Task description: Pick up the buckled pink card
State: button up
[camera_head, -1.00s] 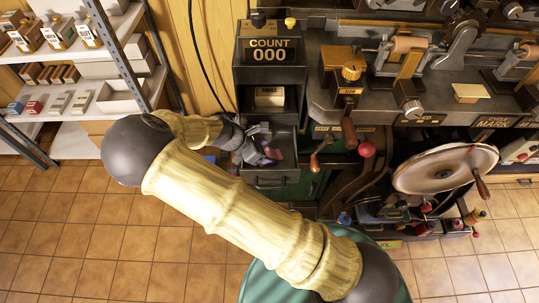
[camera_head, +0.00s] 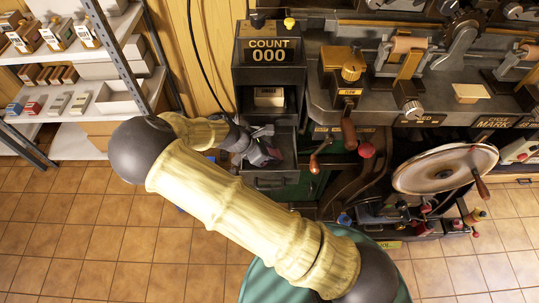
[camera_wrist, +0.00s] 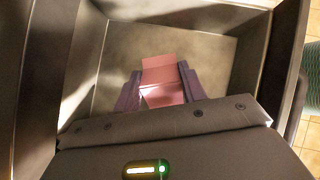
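The pink card (camera_wrist: 161,72) lies in a grey metal tray in the wrist view, with a bend and a bright line across its middle. My gripper (camera_wrist: 160,84) has one purple-grey finger on each side of the card, close against its left and right edges. The frames do not clearly show whether the fingers press on it. The card's far end sticks out past the fingertips, and its near end runs down towards the gripper body. In the head view my gripper (camera_head: 262,155) is down in the open tray below the counter, and the card is hardly visible there.
The tray (camera_head: 283,180) has raised metal walls close around my gripper. Above it is the COUNT 000 box (camera_head: 268,50). A red knob (camera_head: 366,150) and a wooden-handled lever (camera_head: 315,165) stand just right. A shelf (camera_head: 75,105) stands left, with open floor below it.

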jog(key=shift+s+a, duration=0.15)
jog(key=shift+s, duration=0.05)
jog(key=shift+w+r, duration=0.1)
jog(key=shift+r, duration=0.5)
notch_tip(320, 180, up, 9)
jog(key=shift+f+p, duration=0.1)
jog(key=shift+p, duration=0.2)
